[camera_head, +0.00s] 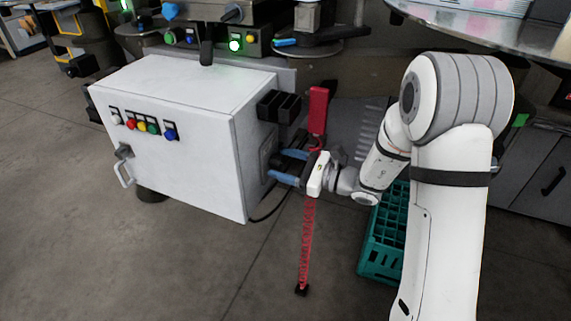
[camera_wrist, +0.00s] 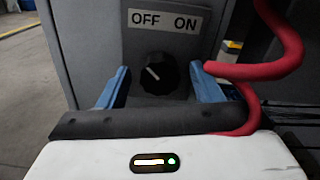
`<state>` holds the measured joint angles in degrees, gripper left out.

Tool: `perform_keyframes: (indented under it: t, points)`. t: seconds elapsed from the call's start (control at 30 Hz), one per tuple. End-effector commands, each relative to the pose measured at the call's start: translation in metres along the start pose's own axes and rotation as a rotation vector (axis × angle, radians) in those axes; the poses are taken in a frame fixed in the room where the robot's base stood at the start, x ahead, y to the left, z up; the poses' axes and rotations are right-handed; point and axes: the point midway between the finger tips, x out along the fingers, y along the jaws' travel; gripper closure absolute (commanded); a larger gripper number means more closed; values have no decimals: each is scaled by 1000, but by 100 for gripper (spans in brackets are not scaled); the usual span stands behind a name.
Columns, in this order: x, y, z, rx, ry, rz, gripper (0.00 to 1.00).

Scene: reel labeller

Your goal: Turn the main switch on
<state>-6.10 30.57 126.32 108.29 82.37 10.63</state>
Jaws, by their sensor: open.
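The main switch is a round black knob (camera_wrist: 159,73) on the grey side face of a cabinet. An "OFF ON" label (camera_wrist: 165,20) sits just above it. The knob's pale pointer mark slants to the upper left, toward OFF. My gripper (camera_wrist: 163,80) is open in the wrist view, with one blue finger on each side of the knob. A gap shows between the knob and each finger. In the head view my gripper (camera_head: 272,165) is at the right side of the white cabinet (camera_head: 188,150), and the knob is hidden there.
A red handle-like part (camera_head: 318,110) and a coiled red cable (camera_head: 307,245) are close to my gripper. A red hose (camera_wrist: 285,45) curves at the right of the wrist view. Black boxes (camera_head: 279,106) project from the cabinet above the gripper. A teal crate (camera_head: 380,245) stands on the floor.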

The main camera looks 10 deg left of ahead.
Motion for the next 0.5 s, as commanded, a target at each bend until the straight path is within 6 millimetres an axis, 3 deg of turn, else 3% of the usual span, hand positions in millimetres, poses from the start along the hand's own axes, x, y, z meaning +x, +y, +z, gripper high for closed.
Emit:
perform_keyframes:
  t: [0.5]
  points:
    - [0,0,0,0,0,0,80]
